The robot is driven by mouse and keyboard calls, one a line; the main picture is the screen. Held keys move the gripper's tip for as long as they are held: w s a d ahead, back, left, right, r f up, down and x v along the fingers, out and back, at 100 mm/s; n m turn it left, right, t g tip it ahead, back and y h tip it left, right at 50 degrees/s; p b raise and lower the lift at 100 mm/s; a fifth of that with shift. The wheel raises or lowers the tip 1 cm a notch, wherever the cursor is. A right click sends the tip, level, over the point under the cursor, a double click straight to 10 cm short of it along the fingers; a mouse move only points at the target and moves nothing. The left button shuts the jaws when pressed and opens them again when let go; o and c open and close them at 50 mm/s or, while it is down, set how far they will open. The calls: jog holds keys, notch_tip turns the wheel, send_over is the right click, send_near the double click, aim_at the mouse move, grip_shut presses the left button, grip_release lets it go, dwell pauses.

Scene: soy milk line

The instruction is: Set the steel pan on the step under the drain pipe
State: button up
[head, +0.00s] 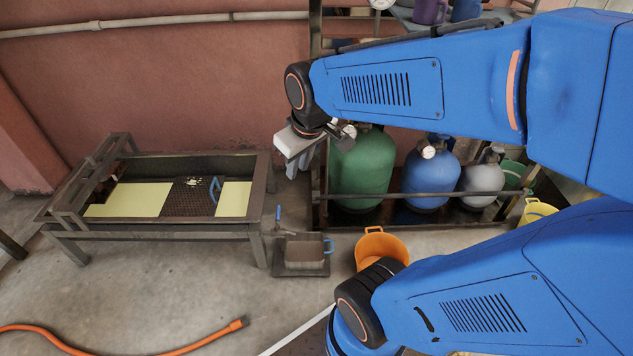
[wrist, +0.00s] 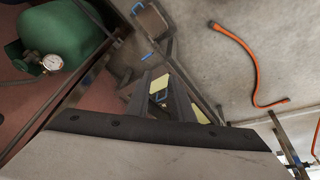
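A shallow square steel pan (head: 304,252) with a blue handle at its side sits on a low dark step (head: 302,270) by the right end of the press table. A short drain pipe (head: 284,233) with a blue lever comes from the table's end, close to the pan's far left edge. The pan also shows at the top of the wrist view (wrist: 152,24). My gripper (head: 297,165) is raised in front of the wall, above and apart from the pan.
The press table (head: 150,232) with cream slabs stands at left. Green (head: 362,172) and blue (head: 430,178) gas cylinders stand behind a rail at right. An orange bucket (head: 381,245) is right of the pan. An orange hose (head: 190,346) lies on otherwise open floor in front.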

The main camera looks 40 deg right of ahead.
jog(key=s+a+r+m, duration=0.1)
jog(key=s+r+m, duration=0.1)
jog(key=s, duration=0.7)
jog(key=shift+s+a+r+t, duration=0.25)
jog(key=shift+s+r+t, duration=0.1)
jog(key=shift+r+t, duration=0.1)
